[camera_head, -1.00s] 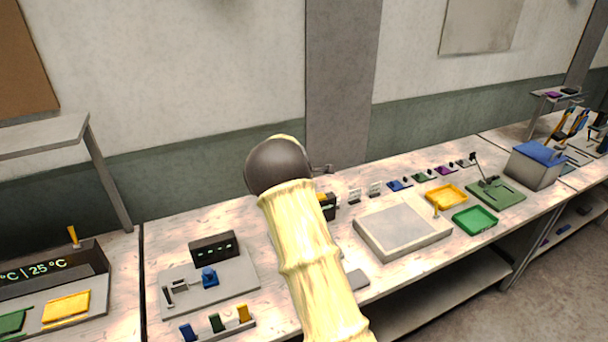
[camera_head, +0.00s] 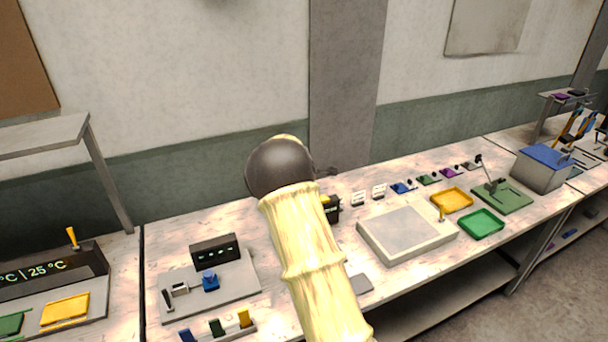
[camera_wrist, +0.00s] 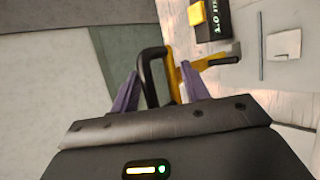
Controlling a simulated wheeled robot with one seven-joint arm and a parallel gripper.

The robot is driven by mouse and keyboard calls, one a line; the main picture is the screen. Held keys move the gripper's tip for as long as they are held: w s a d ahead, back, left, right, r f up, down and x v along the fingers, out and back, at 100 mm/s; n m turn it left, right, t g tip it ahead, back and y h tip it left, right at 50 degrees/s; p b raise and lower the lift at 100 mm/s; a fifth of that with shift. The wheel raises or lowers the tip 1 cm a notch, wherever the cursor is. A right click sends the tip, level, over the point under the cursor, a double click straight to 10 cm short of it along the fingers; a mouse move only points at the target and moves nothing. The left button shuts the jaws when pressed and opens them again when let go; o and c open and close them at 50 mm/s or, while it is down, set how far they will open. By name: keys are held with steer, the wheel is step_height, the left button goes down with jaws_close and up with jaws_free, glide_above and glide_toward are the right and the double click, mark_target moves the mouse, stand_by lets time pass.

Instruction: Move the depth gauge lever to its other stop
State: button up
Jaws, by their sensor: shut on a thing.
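In the wrist view my gripper (camera_wrist: 159,82) has its two purple fingers on either side of a black looped handle (camera_wrist: 148,68) and a yellow bar (camera_wrist: 174,78). It is shut on this piece, which I take as the depth gauge lever. The exact contact is partly hidden by the fingers. A dark display box (camera_wrist: 215,25) with green characters and a yellow block (camera_wrist: 196,13) stands close by. In the head view my arm hides the gripper and lever; part of the dark box (camera_head: 333,209) shows beside it.
Along the bench to the right are a grey plate (camera_head: 405,232), a yellow tray (camera_head: 452,200), a green tray (camera_head: 481,223) and a blue-topped box (camera_head: 543,168). To the left is a grey panel (camera_head: 235,285) with a small blue part (camera_head: 210,281). The wall is close behind.

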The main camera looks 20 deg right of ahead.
steer(key=b+v, duration=0.6)
steer(key=v, duration=1.1)
steer(key=shift+b, duration=0.35)
steer(key=shift+s, duration=0.1)
steer(key=s+a+f+m+g+y, duration=0.1)
steer(key=s+a+f+m+g, duration=0.1)
steer(key=s+f+m, duration=0.3)
steer(key=s+a+f+m+g+y, duration=0.2)
steer(key=s+a+f+m, duration=0.3)
steer(key=s, duration=0.8)
steer(key=s+a+f+m+g+y, duration=0.1)
steer(key=s+a+f+m, duration=0.3)
steer(key=s, duration=0.5)
step_height(320, 180, down, 3)
steer(key=shift+f+m+g+y, duration=0.15)
steer(key=shift+m+g+y, duration=0.25)
steer(key=shift+m+g, duration=0.55)
